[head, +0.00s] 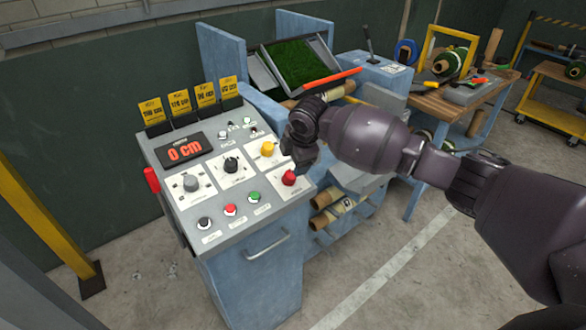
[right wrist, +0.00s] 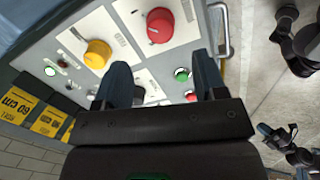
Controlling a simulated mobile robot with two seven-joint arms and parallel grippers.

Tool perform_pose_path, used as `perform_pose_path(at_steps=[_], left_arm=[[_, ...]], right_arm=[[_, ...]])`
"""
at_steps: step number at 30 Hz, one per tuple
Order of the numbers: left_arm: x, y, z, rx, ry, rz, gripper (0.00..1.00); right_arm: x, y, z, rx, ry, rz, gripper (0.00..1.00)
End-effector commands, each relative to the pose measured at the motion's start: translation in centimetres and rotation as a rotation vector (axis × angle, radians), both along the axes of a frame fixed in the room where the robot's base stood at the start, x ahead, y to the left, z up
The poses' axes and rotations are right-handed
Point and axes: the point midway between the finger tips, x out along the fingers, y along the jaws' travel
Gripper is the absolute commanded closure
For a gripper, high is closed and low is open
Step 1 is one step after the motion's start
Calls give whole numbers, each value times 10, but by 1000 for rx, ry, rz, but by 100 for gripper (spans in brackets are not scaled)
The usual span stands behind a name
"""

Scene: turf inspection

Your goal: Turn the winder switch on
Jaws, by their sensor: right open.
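The control panel (head: 207,191) slopes on top of a blue cabinet. It carries a grey knob (head: 190,183), a black knob (head: 230,165), a yellow knob (head: 267,149) and a red knob (head: 289,178). Small switches (head: 234,128) sit near its back edge. I cannot read which control is the winder switch. My right gripper (right wrist: 161,76) is open and empty, with its fingers over the panel. In the right wrist view the yellow knob (right wrist: 97,54) and red knob (right wrist: 159,25) lie beyond the fingers, and a green button (right wrist: 182,74) shows between them. Dark parts of mine appear at right there.
A red display (head: 185,150) reads 0 cm, with yellow cards (head: 180,103) behind it. Black, red and green buttons (head: 229,209) line the front. A handle (head: 267,245) juts from the cabinet. A turf tray (head: 298,63) stands behind, and a wooden table (head: 444,104) stands right.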

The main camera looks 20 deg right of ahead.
Motion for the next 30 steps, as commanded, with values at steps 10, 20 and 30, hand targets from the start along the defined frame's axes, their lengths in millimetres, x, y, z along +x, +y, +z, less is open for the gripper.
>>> perform_pose_path(at_steps=[10,20,30], left_arm=[[2,0,1,0,-6,0,100],[2,0,1,1,-5,-1,100],[1,0,-1,1,-2,-1,100]], right_arm=[[-8,-2,22,-1,0,0,35],[-8,-2,22,0,0,0,35],[12,10,35,126,-131,-146,35]])
